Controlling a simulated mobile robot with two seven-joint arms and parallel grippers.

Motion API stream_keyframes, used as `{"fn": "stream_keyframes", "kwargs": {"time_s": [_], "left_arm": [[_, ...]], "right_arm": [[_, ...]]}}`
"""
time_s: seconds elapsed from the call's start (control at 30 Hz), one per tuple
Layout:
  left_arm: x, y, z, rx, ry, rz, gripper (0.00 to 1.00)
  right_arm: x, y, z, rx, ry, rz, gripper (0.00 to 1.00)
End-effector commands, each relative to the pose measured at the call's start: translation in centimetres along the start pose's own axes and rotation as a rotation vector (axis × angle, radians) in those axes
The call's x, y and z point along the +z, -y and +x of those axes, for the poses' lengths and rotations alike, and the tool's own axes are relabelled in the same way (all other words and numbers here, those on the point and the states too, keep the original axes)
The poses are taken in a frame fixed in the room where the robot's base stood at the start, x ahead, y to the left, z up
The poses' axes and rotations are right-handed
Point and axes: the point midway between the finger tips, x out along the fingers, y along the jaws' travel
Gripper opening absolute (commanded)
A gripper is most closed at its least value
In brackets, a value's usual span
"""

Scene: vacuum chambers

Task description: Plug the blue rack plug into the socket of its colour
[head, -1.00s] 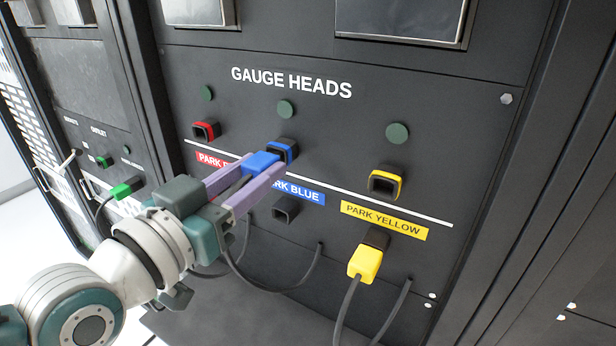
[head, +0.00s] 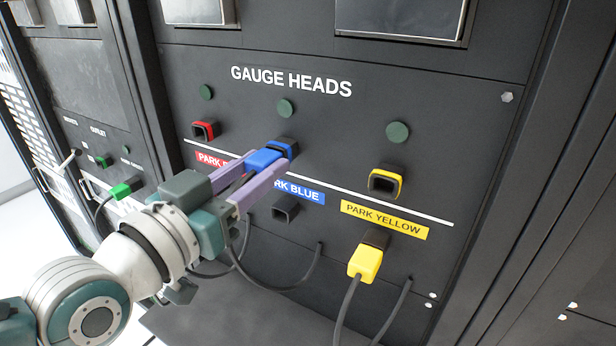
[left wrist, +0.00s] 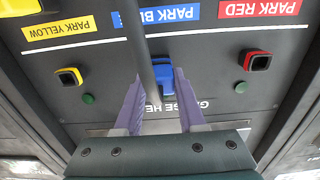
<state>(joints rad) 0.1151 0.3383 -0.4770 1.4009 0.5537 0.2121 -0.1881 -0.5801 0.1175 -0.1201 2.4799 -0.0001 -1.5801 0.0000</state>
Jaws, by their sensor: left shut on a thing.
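The blue rack plug (head: 262,161) is held between the purple fingers of my left gripper (head: 268,163). Its front end is at the mouth of the blue-rimmed socket (head: 284,146) under GAUGE HEADS, roughly in line with it. I cannot tell how deep it sits. In the left wrist view, the picture is upside down; the blue plug (left wrist: 167,93) lies between the fingers (left wrist: 158,82), with its dark cable running across the view. The empty blue park holder (head: 287,209) is below the PARK BLUE label. My right gripper is not in view.
The red-rimmed socket (head: 205,131) is on the left and the yellow-rimmed socket (head: 386,183) on the right, both empty. The yellow plug (head: 365,262) sits in its park holder. Dark cables hang below. A green plug (head: 121,190) is on the left panel.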

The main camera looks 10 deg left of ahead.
Motion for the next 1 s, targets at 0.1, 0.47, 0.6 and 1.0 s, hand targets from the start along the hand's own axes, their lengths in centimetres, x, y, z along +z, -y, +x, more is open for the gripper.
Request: {"fn": "stream_keyframes", "kwargs": {"time_s": [0.1, 0.47, 0.6, 1.0], "left_arm": [[0.0, 0.01, 0.18, 0.0, -0.001, 0.0, 0.0], [-0.01, 0.02, 0.31, 0.0, 0.0, 0.0, 0.68], [-0.01, 0.02, 0.3, 0.0, 0.0, 0.0, 0.74], [-0.01, 0.01, 0.15, 0.0, 0.001, 0.0, 0.74]], "right_arm": [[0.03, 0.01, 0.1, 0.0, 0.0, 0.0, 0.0], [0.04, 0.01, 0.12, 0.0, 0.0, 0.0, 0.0], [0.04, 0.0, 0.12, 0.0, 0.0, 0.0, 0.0], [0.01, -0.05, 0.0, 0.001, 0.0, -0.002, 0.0]]}}
